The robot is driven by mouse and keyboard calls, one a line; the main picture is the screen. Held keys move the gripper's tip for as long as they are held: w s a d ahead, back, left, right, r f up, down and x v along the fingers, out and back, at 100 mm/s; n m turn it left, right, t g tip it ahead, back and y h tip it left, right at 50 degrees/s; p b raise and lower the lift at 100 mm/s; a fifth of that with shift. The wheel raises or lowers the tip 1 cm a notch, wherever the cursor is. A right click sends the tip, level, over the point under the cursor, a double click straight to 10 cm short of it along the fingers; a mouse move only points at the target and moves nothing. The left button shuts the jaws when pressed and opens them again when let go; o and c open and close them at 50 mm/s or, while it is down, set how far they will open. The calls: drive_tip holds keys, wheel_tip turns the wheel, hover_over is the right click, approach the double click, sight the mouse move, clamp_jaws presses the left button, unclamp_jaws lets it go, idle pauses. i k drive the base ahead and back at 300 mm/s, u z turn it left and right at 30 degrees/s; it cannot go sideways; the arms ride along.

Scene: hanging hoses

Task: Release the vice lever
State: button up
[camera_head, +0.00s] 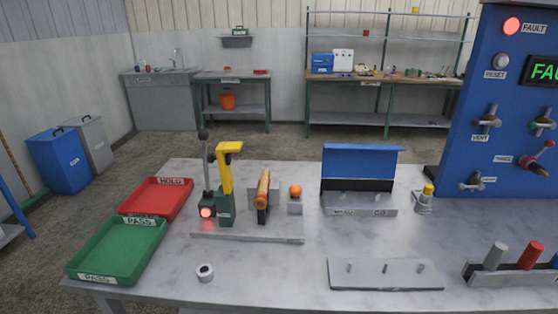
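A grey fixture plate (250,234) sits on the table left of centre. At its left stands an upright grey lever (209,160) with a black ball knob (203,134) on top and a lit red lamp (207,212) at its foot. Beside it a green post carries a yellow piece (226,170), upright with its top bent right. I cannot tell for sure which of the two is the vice lever. My gripper is not in view.
Red HOLD tray (158,209) and green PASS tray (88,275) lie at left. A blue-backed stand (358,166), a pegged plate (340,284) and a blue FAULT panel (470,110) with red lamp are right. Clear table lies between.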

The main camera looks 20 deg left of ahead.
sight(295, 190)
drive_tip(key=z, duration=1.3)
drive_tip(key=k, duration=1.55)
drive_tip(key=u, duration=1.95)
drive_tip(key=i, duration=1.05)
